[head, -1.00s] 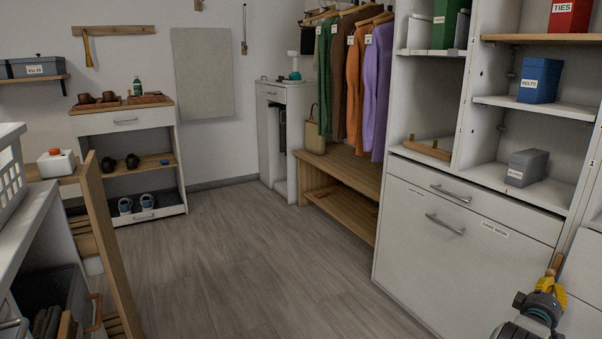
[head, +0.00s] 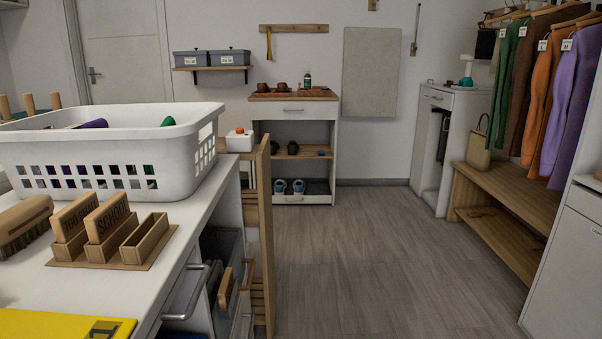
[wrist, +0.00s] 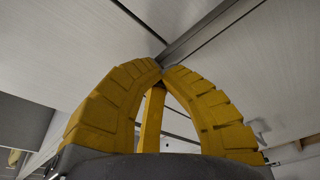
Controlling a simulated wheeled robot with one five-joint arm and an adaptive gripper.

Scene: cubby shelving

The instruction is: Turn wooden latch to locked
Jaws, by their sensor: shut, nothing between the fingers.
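My gripper (wrist: 161,66) shows in the wrist view as two yellow ribbed fingers that meet at their tips. It is shut with nothing held between the tips. A narrow yellow bar stands in the gap lower between the fingers. Behind the tips are pale panels (wrist: 70,45) with a dark grey strip (wrist: 205,30) running diagonally across. I cannot make out the wooden latch for certain in either current view. My gripper is out of the head view.
The grey floor (head: 370,260) is clear in the middle. A wooden bench (head: 510,195) and white cabinet (head: 570,265) stand at right.

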